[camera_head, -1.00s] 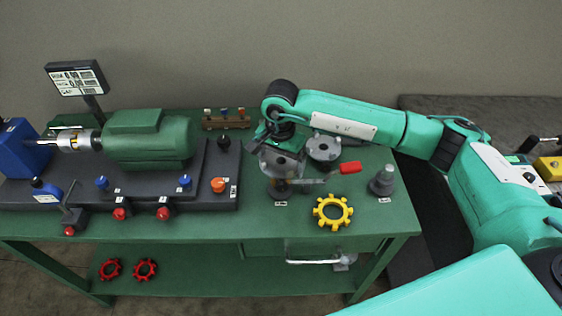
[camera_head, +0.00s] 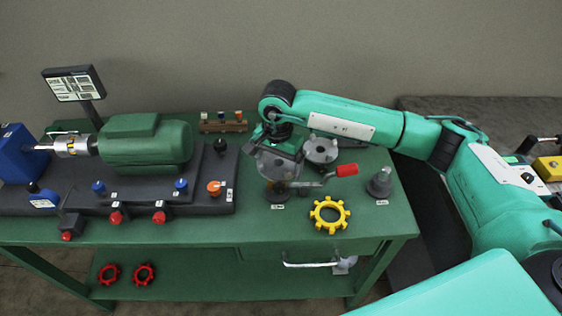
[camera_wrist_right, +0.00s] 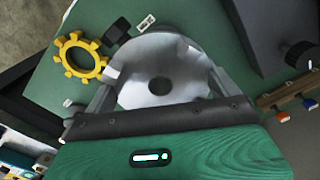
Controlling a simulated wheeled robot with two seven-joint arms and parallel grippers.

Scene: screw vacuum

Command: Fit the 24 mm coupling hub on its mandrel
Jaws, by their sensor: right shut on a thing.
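My right gripper (camera_head: 279,170) is over the right half of the green bench. It is shut on a grey round hub, seen in the right wrist view (camera_wrist_right: 160,70) as a disc with a dark centre hole between the fingers. A black mandrel base (camera_head: 278,189) with a small label shows just under the gripper. Gripper and hub hide its top, so I cannot tell whether the hub touches it. A grey stepped mandrel (camera_head: 380,183) stands upright farther right. A second grey hub (camera_head: 320,150) lies just behind and right of the gripper. My left gripper is not in view.
A yellow toothed ring (camera_head: 330,214) lies near the bench's front edge. A red-handled lever (camera_head: 346,170) lies close right of the gripper. A green motor (camera_head: 146,143) on a dark plate fills the left. A small wooden rack (camera_head: 222,127) stands at the back.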

